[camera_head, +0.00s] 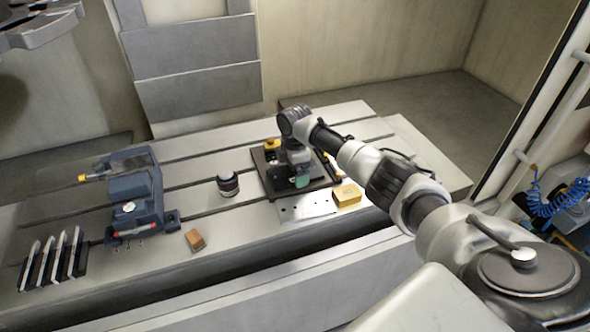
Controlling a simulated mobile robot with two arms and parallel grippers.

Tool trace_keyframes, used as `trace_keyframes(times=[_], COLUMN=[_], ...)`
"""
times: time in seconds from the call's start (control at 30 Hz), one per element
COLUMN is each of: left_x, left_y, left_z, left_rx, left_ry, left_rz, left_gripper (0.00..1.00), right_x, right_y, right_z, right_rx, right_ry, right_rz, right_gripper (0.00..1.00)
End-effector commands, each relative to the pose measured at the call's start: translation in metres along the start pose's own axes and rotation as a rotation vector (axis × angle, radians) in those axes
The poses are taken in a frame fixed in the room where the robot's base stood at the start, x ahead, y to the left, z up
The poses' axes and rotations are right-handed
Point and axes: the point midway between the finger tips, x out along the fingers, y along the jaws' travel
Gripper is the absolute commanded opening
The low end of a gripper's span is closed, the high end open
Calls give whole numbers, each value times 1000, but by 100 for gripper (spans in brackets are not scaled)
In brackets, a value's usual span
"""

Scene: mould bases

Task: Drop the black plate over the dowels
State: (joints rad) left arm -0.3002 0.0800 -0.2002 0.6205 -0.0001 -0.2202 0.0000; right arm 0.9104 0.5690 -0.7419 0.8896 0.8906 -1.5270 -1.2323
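A square black plate (267,184) lies at the middle right of the slotted machine table. My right arm comes in from the right, and its gripper (299,183) points down over the plate, covering its middle. A greenish part shows at the gripper's lower end. The fingers are too small and dark to tell whether they are open or shut, or whether they touch the plate. A thin light-grey plate with small holes (307,207) lies just in front of the black plate. I cannot make out any dowels. My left gripper is not in view.
A yellow block (347,195) sits right of the grey plate, and a yellow piece (272,144) shows behind my gripper. A dark cylinder (228,184), brown block (195,240), blue-grey vice (135,198) and several upright slats (53,256) stand left. Table between vice and cylinder is clear.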

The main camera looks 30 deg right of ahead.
Motion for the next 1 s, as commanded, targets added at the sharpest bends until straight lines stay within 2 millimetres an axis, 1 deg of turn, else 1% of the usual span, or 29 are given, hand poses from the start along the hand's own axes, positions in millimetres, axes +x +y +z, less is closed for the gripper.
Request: trace_keyframes(times=[0.17,0.3,0.4,0.5,0.6,0.7,1.0], left_x=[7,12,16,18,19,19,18], left_y=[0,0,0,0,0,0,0], left_z=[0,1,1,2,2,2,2], left_rx=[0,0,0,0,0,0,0], left_ry=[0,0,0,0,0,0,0], left_rz=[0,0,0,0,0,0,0], left_gripper=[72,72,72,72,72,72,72], right_x=[-31,-60,-78,-91,-99,-102,-103], right_y=[1,1,1,1,0,0,0], right_z=[0,0,0,0,0,0,0], right_rx=[-1,0,-1,0,0,0,0], right_ry=[2,2,0,1,1,1,1], right_rz=[7,8,7,5,4,3,3], right_gripper=[100,100,100,100,100,100,100])
